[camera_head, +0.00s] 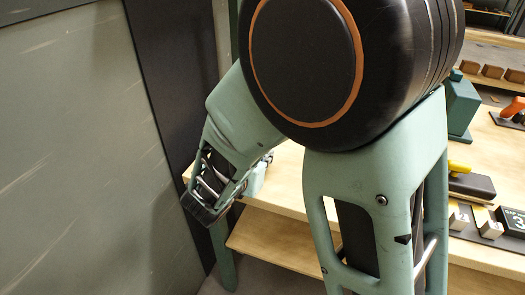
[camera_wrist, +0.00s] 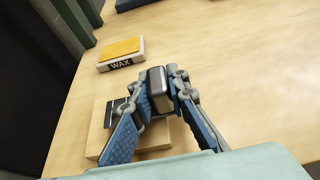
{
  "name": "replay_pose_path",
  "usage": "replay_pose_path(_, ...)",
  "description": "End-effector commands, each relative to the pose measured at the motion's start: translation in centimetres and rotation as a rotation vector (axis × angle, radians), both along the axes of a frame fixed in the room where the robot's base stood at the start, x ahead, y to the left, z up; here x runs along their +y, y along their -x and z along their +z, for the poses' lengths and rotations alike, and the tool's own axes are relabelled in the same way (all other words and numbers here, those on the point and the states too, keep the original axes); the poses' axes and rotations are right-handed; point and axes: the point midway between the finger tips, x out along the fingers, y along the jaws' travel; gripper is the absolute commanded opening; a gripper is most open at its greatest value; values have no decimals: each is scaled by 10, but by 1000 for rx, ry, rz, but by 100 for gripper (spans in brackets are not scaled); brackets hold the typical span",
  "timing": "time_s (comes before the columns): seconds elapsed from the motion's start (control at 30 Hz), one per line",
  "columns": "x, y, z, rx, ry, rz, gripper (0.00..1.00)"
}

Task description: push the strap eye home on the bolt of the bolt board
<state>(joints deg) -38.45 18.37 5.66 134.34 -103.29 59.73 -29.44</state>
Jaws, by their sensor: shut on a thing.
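In the wrist view my gripper (camera_wrist: 162,88) is shut on a dark grey, block-like piece with a pale rim, which appears to be the strap piece (camera_wrist: 157,80). Its eye cannot be made out. A pale wooden board, apparently the bolt board (camera_wrist: 97,140), lies on the table below and partly behind the fingers, with a dark patch on its top. The bolt is hidden, so I cannot tell whether the eye is around it or beside it. In the head view my own arm blocks the gripper and the board.
A yellow-topped block marked WAX (camera_wrist: 121,50) lies beyond the board in the wrist view. The wooden table (camera_wrist: 235,60) is clear to the right. In the head view, a green block (camera_head: 460,105) and a yellow-handled dark tool (camera_head: 470,184) stand at right; a panel (camera_head: 80,150) rises at left.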

Motion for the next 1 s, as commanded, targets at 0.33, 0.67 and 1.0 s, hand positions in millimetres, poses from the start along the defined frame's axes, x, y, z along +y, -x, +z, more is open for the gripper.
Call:
replay_pose_path(0.33, 0, 0, -10, 0, 0, 0, 0)
replay_pose_path(0.67, 0, 0, -13, 0, 0, 0, 29)
replay_pose_path(1.0, 0, 1, -13, 0, 0, 0, 35)
